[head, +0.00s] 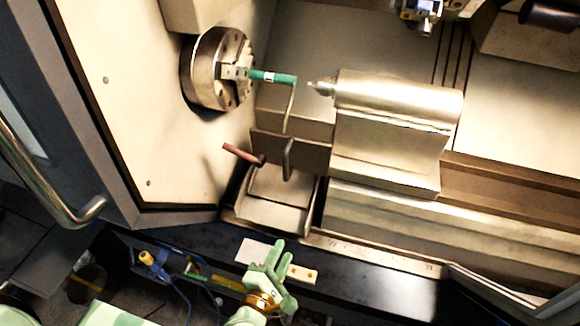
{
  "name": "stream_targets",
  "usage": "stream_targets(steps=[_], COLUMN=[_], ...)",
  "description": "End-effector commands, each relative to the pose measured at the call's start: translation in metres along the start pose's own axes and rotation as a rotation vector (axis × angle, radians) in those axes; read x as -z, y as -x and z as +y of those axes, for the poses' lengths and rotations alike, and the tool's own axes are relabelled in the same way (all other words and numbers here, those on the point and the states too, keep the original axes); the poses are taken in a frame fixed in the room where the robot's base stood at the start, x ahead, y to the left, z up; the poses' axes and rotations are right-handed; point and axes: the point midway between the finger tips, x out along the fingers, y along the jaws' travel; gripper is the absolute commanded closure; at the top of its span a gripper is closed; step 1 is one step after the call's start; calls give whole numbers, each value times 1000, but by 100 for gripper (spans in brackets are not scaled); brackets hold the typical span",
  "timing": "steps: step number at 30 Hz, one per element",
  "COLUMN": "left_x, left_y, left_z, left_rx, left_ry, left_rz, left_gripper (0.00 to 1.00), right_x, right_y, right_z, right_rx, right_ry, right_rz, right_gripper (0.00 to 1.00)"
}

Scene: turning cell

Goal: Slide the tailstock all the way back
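The tailstock (390,150) stands on the lathe bed right of centre. Its silver barrel (400,98) lies along the top, with the pointed tip (320,87) facing left toward the chuck (215,70). A green bar (272,76) sticks out of the chuck jaws, and a gap shows between it and the tip. My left gripper (282,273), pale green, is low in the picture, over the black front ledge and well away from the tailstock. Whether its fingers are open or shut is unclear. My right gripper is not in view.
A red-brown handle (240,153) and a grey lever (288,158) stand in front of the chuck. The bed (500,225) right of the tailstock looks clear. A door handle (60,190) is at left. Blue and yellow items (152,262) lie near the ledge.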

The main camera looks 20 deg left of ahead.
Motion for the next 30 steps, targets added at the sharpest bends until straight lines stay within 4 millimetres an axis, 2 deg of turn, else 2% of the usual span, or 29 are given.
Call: stream_targets(steps=[1,3,6,9,14,24,30], left_x=[-14,-26,-34,-36,-34,-18,-10], left_y=[-3,-2,4,5,-10,-91,-129], left_z=[30,68,99,113,120,141,150], left_rx=[-97,-204,-288,-323,-332,-331,-330], left_ry=[254,599,933,1091,1124,1116,1114], left_rz=[9,19,25,28,27,26,27], left_gripper=[67,67,67,67,67,67,67], right_x=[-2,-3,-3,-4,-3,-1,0], right_y=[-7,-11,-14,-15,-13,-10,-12], right_z=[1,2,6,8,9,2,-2], right_rx=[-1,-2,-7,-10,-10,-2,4], right_ry=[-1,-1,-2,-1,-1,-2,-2], right_rz=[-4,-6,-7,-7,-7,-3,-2], right_gripper=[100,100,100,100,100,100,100])
